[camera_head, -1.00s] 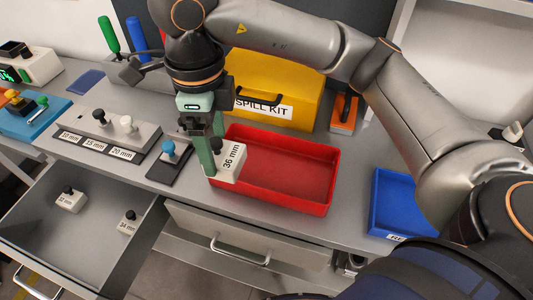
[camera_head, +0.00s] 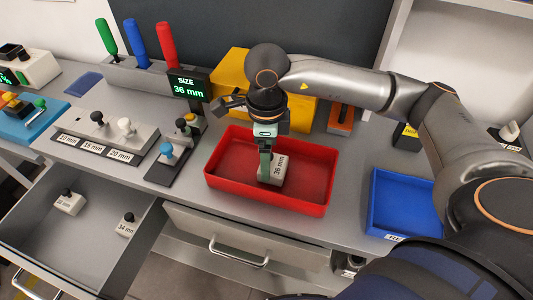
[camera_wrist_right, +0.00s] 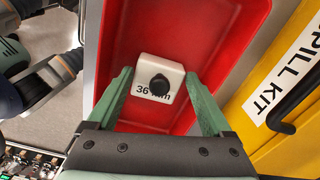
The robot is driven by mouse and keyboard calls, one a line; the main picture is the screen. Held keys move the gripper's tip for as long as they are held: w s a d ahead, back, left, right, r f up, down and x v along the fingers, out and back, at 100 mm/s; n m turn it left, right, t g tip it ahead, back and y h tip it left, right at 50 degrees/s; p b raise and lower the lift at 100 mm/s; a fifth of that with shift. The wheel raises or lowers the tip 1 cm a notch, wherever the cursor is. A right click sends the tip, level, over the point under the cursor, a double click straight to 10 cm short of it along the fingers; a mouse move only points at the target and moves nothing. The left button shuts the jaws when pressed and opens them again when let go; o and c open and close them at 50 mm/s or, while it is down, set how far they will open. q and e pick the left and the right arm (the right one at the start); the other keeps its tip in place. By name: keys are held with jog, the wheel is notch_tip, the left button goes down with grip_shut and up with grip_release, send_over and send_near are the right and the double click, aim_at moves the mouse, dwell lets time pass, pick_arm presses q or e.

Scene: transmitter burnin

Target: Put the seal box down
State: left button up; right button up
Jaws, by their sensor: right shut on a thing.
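The seal box (camera_head: 279,170), a white block marked 36 mm with a black knob, is inside the outline of the red tray (camera_head: 231,196). My right gripper (camera_head: 265,172) is above the tray with its fingers pointing down, shut on the seal box. In the right wrist view the box (camera_wrist_right: 172,70) shows between the green fingers (camera_wrist_right: 158,76), with the red tray floor (camera_wrist_right: 185,25) behind it. I cannot tell whether the box touches the tray floor. My left gripper is not in view.
A blue tray (camera_head: 386,234) stands to the right. A yellow spill kit (camera_head: 232,62) is behind the red tray. A size display (camera_head: 188,86) reads 36 mm. The open drawer (camera_head: 88,243) at left holds two white blocks, one near the knob post stand (camera_head: 152,177).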

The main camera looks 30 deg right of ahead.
jog(key=shift+f, duration=0.1)
jog(key=shift+f, duration=0.15)
jog(key=o, duration=1.1)
jog(key=shift+o, duration=0.2)
notch_tip(320, 180, up, 12)
jog(key=shift+r+p, duration=0.25)
jog(key=shift+p, duration=0.2)
